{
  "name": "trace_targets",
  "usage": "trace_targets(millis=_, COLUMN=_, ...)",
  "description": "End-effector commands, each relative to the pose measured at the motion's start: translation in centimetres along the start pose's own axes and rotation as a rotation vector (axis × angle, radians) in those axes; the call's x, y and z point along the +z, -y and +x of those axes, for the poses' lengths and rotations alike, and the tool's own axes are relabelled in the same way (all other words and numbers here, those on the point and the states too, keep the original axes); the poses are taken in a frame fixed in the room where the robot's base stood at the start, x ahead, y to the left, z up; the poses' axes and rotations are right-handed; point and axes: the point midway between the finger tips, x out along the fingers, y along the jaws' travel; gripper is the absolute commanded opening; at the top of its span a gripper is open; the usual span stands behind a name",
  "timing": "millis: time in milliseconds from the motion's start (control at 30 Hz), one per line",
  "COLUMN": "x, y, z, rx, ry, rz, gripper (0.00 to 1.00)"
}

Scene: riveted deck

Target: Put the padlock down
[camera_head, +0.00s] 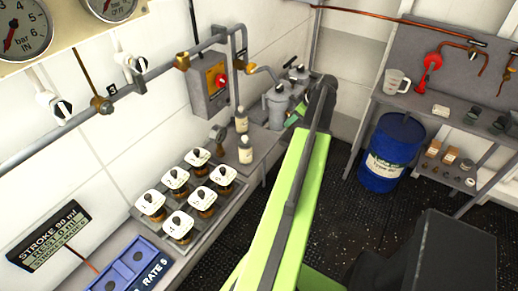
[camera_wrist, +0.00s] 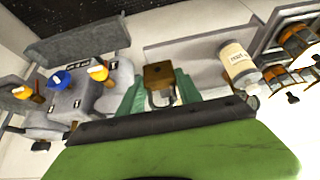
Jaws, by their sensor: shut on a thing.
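The padlock (camera_wrist: 158,73) has a brown, brassy body and a grey shackle. In the wrist view it sits between the green fingers of my gripper (camera_wrist: 160,88), which are shut on it. Its body sticks out past the fingertips, and the shackle lies toward the palm. In the head view my gripper (camera_head: 296,115) shows as a small green part beyond the end of my arm, beside the grey canisters at the far end of the grey bench. The padlock cannot be made out there.
Grey canisters (camera_head: 278,105) stand by the gripper. Two labelled bottles (camera_head: 245,150) and a rack of several white-lidded jars (camera_head: 186,192) stand on the bench (camera_head: 262,146). A blue drum (camera_head: 390,152) and a shelf bench (camera_head: 425,107) are to the right. Dark floor lies between.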

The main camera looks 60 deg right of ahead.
Motion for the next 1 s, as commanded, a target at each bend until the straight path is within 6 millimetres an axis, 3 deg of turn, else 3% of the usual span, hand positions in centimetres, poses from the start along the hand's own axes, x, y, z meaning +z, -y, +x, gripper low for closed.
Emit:
trace_targets(millis=33, x=0.5, y=2.4, z=-0.4, rx=0.001, ry=0.000, rz=0.002, gripper=0.00)
trace_targets(millis=100, x=0.9, y=4.9, z=-0.8, rx=0.003, ry=0.000, rz=0.005, gripper=0.00)
trace_targets(millis=200, x=1.4, y=7.8, z=-1.2, rx=0.005, ry=-0.001, rz=0.007, gripper=0.00)
trace_targets(millis=300, x=1.7, y=9.5, z=-1.4, rx=0.006, ry=-0.001, rz=0.008, gripper=0.00)
trace_targets(millis=533, x=1.5, y=9.6, z=-0.5, rx=0.006, ry=-0.001, rz=0.007, gripper=0.00)
trace_targets(millis=800, x=-2.1, y=8.9, z=6.9, rx=0.006, ry=-0.001, rz=0.006, gripper=0.00)
trace_targets(millis=1000, x=-4.3, y=8.7, z=10.2, rx=0.006, ry=-0.001, rz=0.008, gripper=0.00)
